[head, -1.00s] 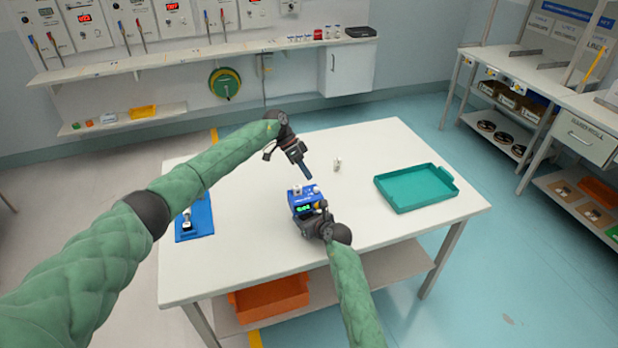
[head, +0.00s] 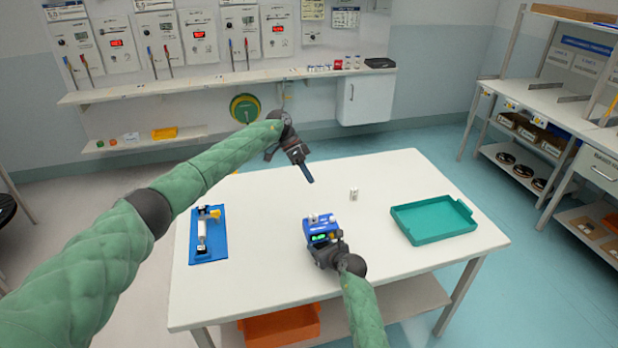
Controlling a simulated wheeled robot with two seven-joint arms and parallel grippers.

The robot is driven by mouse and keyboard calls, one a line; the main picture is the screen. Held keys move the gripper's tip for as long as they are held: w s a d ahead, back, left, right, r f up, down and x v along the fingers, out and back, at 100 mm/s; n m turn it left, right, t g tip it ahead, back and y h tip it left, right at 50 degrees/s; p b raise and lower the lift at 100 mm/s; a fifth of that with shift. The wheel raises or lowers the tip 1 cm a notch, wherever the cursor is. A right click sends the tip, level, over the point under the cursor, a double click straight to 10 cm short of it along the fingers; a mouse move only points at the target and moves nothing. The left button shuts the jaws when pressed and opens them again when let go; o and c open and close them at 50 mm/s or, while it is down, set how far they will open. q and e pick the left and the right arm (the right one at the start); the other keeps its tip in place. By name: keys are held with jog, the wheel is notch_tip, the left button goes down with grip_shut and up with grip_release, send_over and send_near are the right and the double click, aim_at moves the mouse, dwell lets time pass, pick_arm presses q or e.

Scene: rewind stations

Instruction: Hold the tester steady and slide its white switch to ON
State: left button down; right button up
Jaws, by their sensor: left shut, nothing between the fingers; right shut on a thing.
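The tester (head: 319,226) is a small blue box with a lit green display and pale parts on top, standing near the middle of the white table. My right gripper (head: 325,250) is shut on the tester from its near side and covers part of its front. My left gripper (head: 310,180) is shut and empty, pointing down above the table, behind and slightly left of the tester and apart from it. The white switch is too small to tell apart from the other pale parts on top, so its position cannot be read.
The white table (head: 270,275) has a teal tray (head: 432,219) at right, a small white object (head: 353,194) behind the tester, and a blue mat (head: 208,235) with a white and yellow device at left. An orange bin (head: 280,327) is below. The table between these is clear.

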jog(key=shift+s+f, duration=0.1)
jog(key=shift+f, duration=0.2)
jog(key=o, duration=1.2)
jog(key=shift+o, duration=0.4)
jog(key=shift+r, duration=0.1)
